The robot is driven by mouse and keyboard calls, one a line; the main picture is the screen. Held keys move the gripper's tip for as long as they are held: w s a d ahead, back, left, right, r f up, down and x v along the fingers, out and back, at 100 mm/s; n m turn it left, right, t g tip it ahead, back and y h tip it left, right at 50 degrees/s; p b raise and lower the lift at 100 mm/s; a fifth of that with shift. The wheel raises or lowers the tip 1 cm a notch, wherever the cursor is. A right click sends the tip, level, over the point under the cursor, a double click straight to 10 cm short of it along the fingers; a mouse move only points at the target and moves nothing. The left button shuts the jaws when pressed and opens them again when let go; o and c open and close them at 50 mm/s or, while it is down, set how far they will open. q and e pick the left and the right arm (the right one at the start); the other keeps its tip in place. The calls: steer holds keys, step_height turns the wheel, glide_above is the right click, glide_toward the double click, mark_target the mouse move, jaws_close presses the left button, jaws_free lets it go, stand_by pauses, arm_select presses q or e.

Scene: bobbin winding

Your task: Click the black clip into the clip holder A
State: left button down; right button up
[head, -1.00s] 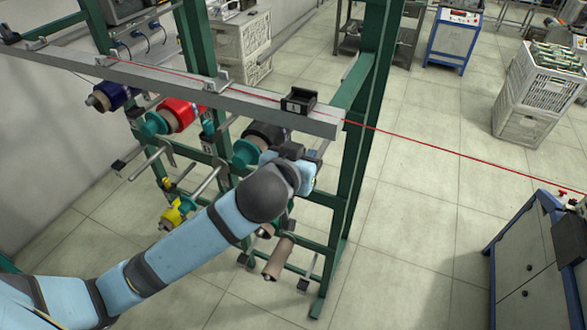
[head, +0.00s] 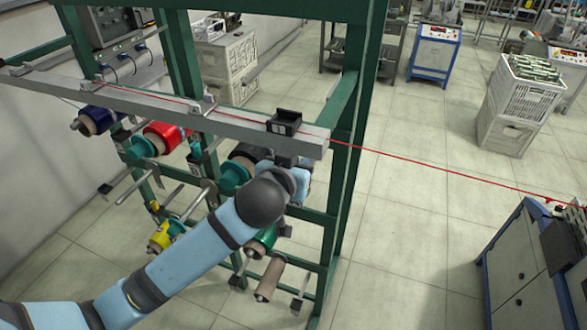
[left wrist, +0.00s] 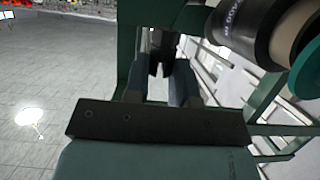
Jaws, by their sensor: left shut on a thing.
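My left gripper (head: 291,166) is just below the right end of the grey rail, under a small black holder box (head: 284,122) with a white label. I cannot read the label, so I cannot tell if this is clip holder A. In the left wrist view my left gripper (left wrist: 157,84) is shut on a small dark piece, which looks like the black clip (left wrist: 158,64). Only part of the clip shows between the fingers. In the head view the arm and wrist hide most of it. My right gripper is in neither view.
The grey rail (head: 170,103) crosses the green frame (head: 355,110). A taut red thread (head: 440,168) runs along it toward the blue cabinet (head: 515,265). Several coloured spools, including a red one (head: 162,136), hang close below the rail.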

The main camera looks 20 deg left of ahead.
arm_select(q)
steer(key=shift+w, duration=0.15)
steer(key=shift+f, duration=0.15)
stand_by(0.4)
steer(key=shift+f+b, duration=0.65)
steer(key=shift+f, duration=0.5)
steer(key=shift+f, duration=0.35)
steer(key=c, duration=0.9)
jaws_free()
steer(key=shift+o, duration=0.2)
